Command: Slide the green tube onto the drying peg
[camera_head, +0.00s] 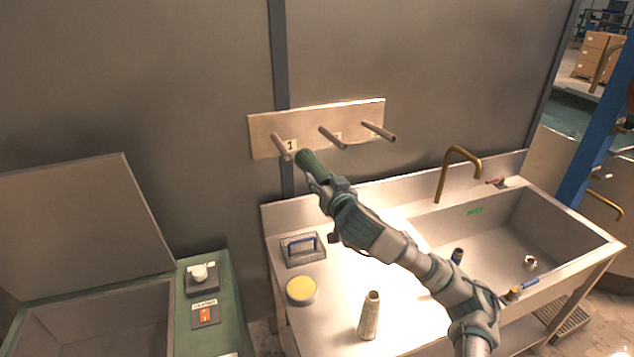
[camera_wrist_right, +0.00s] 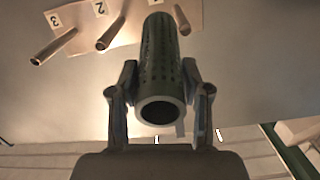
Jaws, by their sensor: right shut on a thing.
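The green tube (camera_head: 311,165) is held in my right gripper (camera_head: 331,190), which is shut around it. In the right wrist view the tube (camera_wrist_right: 160,60) is perforated and hollow. Its near open end faces the camera, between the fingers (camera_wrist_right: 160,88). Its far end points toward a wall board (camera_head: 262,137) with three pegs. The peg labelled 1 (camera_head: 282,148) is just left of the tube's far end in the head view. In the wrist view peg 1 (camera_wrist_right: 183,20) shows beside the tube, not inside it. Peg 2 (camera_head: 332,138) and peg 3 (camera_head: 379,131) are farther right. My left gripper is not in view.
Below is a steel counter with a sink (camera_head: 482,235) and a brass faucet (camera_head: 455,165). An open-lidded bin (camera_head: 95,315) stands at left.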

